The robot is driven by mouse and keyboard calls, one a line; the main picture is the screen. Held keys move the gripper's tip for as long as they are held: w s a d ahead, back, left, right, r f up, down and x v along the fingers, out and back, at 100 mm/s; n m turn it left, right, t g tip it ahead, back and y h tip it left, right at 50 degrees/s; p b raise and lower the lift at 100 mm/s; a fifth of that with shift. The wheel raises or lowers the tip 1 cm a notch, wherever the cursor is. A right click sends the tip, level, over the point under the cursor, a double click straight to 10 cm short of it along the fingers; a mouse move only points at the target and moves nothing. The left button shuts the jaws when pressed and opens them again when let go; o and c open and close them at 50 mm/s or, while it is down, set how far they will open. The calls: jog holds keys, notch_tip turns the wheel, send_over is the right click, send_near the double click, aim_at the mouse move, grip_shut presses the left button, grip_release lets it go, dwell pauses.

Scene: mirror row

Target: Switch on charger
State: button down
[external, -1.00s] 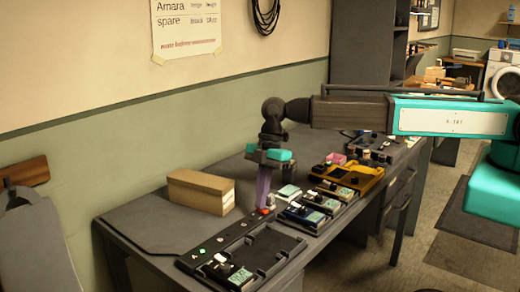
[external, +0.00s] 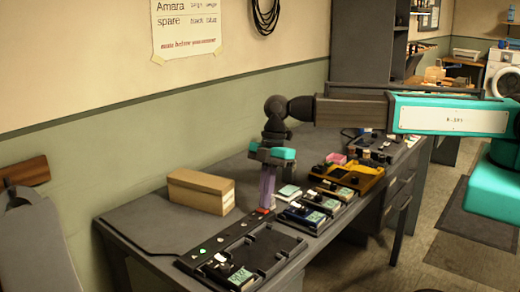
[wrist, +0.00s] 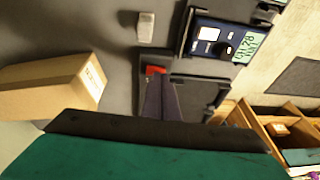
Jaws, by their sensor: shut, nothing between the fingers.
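The charger (external: 278,243) is a long dark tray on the grey desk, with a strip of small coloured marks and one device with a green display (external: 239,277) at its near end. Its other bays look empty. At its far end is a red switch (external: 263,210), also seen in the wrist view (wrist: 155,70). My gripper (external: 267,206) points down with its purple fingers shut and empty. Its fingertips (wrist: 161,78) are right at the red switch and partly cover it. I cannot tell whether they touch it or which way the switch is set.
A cardboard box (external: 201,191) stands on the desk to the left. Blue devices (external: 306,216) and a yellow case (external: 352,178) lie further right along the desk. A small pale block (wrist: 146,27) is near the switch. The desk's left part is clear.

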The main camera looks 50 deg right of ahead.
jog(key=v, duration=0.2)
jog(key=p+v, duration=0.1)
jog(key=shift+w+a+r, duration=0.15)
jog(key=shift+a+r, duration=0.1)
jog(key=shift+r, duration=0.05)
jog(key=b+v, duration=0.3)
jog(key=v, duration=0.6)
jog(key=shift+w+r, duration=0.35)
jog(key=shift+w, duration=0.05)
jog(key=shift+d+f, duration=0.1)
jog(key=shift+s+p+x, duration=0.15)
jog(key=shift+p+x, duration=0.5)
jog(key=shift+x, duration=1.5)
jog(key=shift+s+p+x, duration=0.15)
jog(key=shift+p+x, duration=0.45)
jog(key=shift+x, duration=1.55)
jog(key=shift+f, duration=0.15)
jog(key=shift+s+f, duration=0.1)
jog(key=shift+f, duration=0.3)
jog(key=shift+t+b, duration=0.3)
jog(key=shift+b, duration=0.3)
jog(key=shift+a+t+b, duration=0.25)
jog(key=shift+t+b, duration=0.05)
jog(key=shift+b, duration=0.45)
